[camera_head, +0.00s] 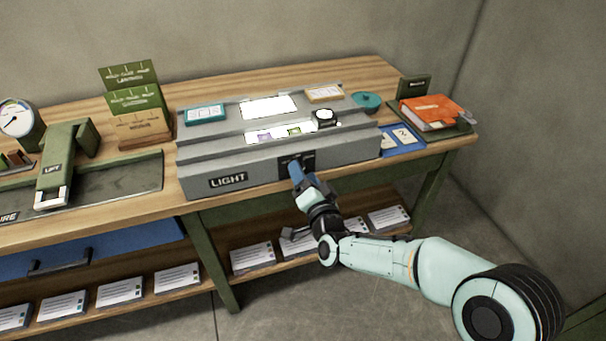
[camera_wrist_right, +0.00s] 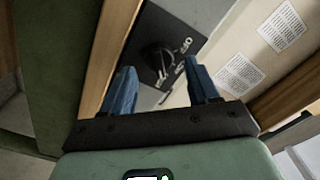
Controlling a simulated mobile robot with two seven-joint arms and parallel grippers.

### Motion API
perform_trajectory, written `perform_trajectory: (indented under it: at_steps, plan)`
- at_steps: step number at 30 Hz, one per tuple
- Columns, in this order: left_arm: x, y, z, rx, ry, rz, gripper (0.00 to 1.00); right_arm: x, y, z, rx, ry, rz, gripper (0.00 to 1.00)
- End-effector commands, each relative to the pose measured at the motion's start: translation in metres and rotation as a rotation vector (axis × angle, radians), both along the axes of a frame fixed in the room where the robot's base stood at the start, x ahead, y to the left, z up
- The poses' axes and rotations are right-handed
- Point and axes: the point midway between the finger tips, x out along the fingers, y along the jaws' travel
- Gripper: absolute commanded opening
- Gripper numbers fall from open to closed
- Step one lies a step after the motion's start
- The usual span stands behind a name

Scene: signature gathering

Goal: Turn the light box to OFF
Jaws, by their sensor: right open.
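The grey light box (camera_head: 230,165), labelled LIGHT, stands on the wooden table. A black switch plate (camera_head: 309,157) is on its front face, partly hidden behind my right gripper. In the right wrist view, a black rotary knob (camera_wrist_right: 157,58) sits on the dark plate, with white lettering beside it that I cannot read fully. My right gripper (camera_head: 294,168) is at the front of the plate. Its blue fingers are spread in the right wrist view (camera_wrist_right: 160,85), with the knob ahead between them. I cannot tell whether they touch it. My left gripper is not in view.
Lit panels glow on the box top (camera_head: 268,107). A blue tray (camera_head: 404,150) and an orange book (camera_head: 435,108) are at the right. A green press (camera_head: 68,155) stands left. Cards (camera_head: 252,256) lie on the lower shelf. The floor in front is clear.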

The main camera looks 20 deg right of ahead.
Motion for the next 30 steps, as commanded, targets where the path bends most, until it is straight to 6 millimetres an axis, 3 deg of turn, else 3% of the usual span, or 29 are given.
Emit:
perform_trajectory:
  at_steps: [4,13,14,18,30]
  plan:
    - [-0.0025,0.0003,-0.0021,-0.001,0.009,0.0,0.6,0.0102,0.0004,-0.0001,0.0,0.0,0.0,0.6]
    - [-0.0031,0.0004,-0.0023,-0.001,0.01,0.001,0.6,0.0119,0.0004,-0.0001,0.0,0.001,0.001,0.6]
    - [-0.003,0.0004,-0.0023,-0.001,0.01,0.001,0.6,0.0118,0.0004,-0.0001,0.0,0.001,0.001,0.53]
    - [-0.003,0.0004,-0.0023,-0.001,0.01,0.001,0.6,0.0117,0.0005,-0.0001,0.0,0.001,0.001,0.08]
    - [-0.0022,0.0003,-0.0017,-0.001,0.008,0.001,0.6,0.0116,0.0009,0.0003,-0.054,-0.001,0.001,0.06]
